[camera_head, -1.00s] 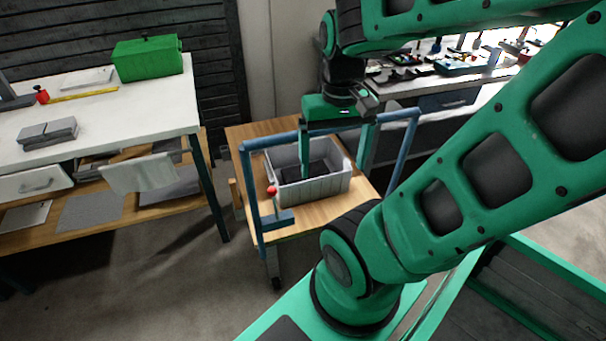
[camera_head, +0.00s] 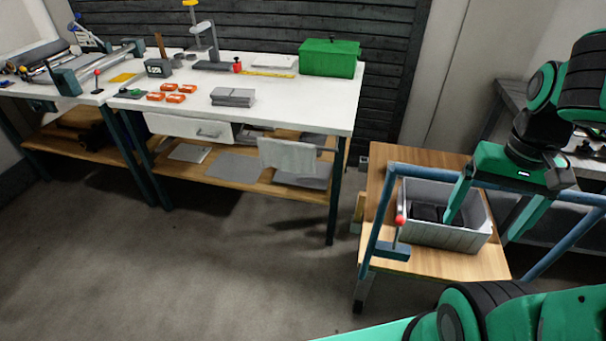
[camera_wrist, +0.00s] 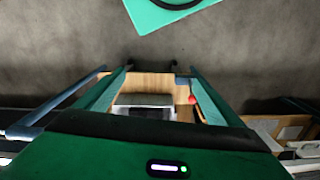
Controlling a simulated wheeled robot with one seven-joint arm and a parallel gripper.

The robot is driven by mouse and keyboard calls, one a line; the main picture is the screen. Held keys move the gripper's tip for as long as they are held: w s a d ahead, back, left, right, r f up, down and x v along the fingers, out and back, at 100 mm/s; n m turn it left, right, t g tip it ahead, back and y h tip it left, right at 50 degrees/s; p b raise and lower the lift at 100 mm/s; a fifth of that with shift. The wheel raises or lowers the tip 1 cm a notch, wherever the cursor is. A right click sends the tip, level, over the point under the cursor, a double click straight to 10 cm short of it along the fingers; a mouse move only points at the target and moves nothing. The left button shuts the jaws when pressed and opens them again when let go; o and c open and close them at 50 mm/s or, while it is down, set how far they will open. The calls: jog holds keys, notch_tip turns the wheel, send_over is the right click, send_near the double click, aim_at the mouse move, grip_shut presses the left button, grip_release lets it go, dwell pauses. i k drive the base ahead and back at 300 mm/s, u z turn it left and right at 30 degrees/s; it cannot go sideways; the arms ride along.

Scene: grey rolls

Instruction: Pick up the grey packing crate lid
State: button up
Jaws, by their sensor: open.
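A grey crate (camera_head: 448,238) stands open-topped on a small wooden trolley, with dark contents inside. I cannot make out a separate crate lid on it. Flat grey panels lie on the lower shelf of the white workbench, one (camera_head: 234,167) in the middle and one (camera_head: 304,176) to the right; I cannot tell if either is the lid. My gripper (camera_head: 492,209) is open, its fingers pointing down over the crate, holding nothing visible. In the wrist view my gripper (camera_wrist: 160,92) has its fingers spread on either side of the grey crate (camera_wrist: 144,100).
The wooden trolley (camera_head: 385,258) has blue tube rails (camera_head: 435,174) around the crate and a red-topped lever (camera_head: 400,221). The white bench (camera_head: 300,115) holds a green box (camera_head: 331,58), a grey block stack (camera_head: 233,97) and orange packs (camera_head: 173,92). Floor before the bench is clear.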

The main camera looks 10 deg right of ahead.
aim_at(319, 181)
jog(key=z, duration=0.05)
jog(key=k, duration=1.1)
jog(key=u, duration=0.9)
jog(key=i, duration=1.05)
jog(key=u, duration=0.8)
jog(key=i, duration=1.2)
jog(key=z, duration=0.4)
jog(key=i, duration=1.05)
jog(key=z, duration=1.15)
jog(key=i, duration=0.7)
jog(key=z, duration=0.55)
